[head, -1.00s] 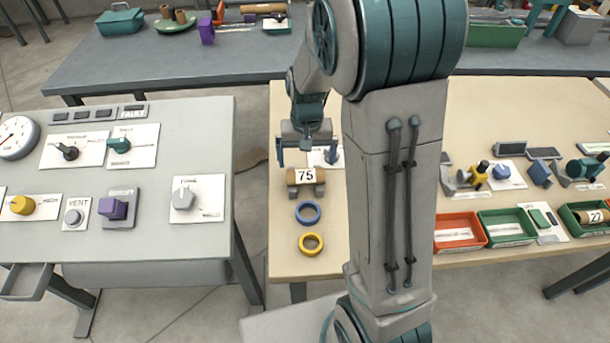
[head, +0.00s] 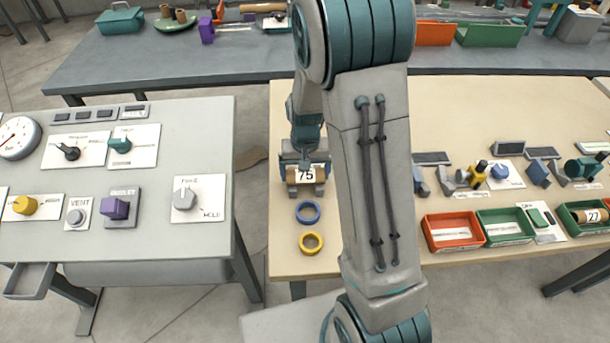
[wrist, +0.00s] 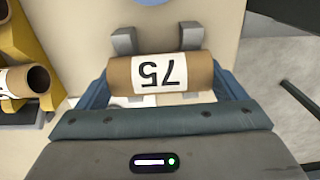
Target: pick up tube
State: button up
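The tube (head: 293,176) is a brown cylinder with a white label reading 75. It lies sideways on a small grey cradle (head: 291,192) at the left of the beige table. In the wrist view the tube (wrist: 120,76) lies across the picture, with the two grey cradle posts (wrist: 124,41) just beyond it. My gripper (head: 305,170) is down at the tube, with one blue finger at each end of it. In the wrist view my gripper (wrist: 162,85) shows no clear gap at either tube end. I cannot tell whether the fingers press on it.
A blue ring (head: 307,222) and a yellow ring (head: 301,251) lie in front of the cradle. A yellow holder (wrist: 48,60) with brown tubes shows at left in the wrist view. A grey control panel (head: 150,218) stands left across a gap. Red (head: 484,242) and green trays are at right.

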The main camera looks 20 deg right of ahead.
dwell(0.3)
jog(key=shift+r, duration=0.55)
jog(key=r, duration=0.1)
jog(key=d+r, duration=0.1)
jog(key=r, duration=0.1)
jog(key=shift+s+d+r+b, duration=0.1)
jog(key=shift+r+b, duration=0.2)
jog(key=shift+b, duration=0.1)
jog(key=s+d+r, duration=0.2)
jog(key=d+r, duration=0.1)
jog(key=d, duration=0.2)
jog(key=s+d+r+b, duration=0.1)
jog(key=d+r, duration=0.2)
jog(key=d, duration=0.1)
jog(key=shift+s+d+r, duration=0.15)
jog(key=shift+s+d, duration=0.25)
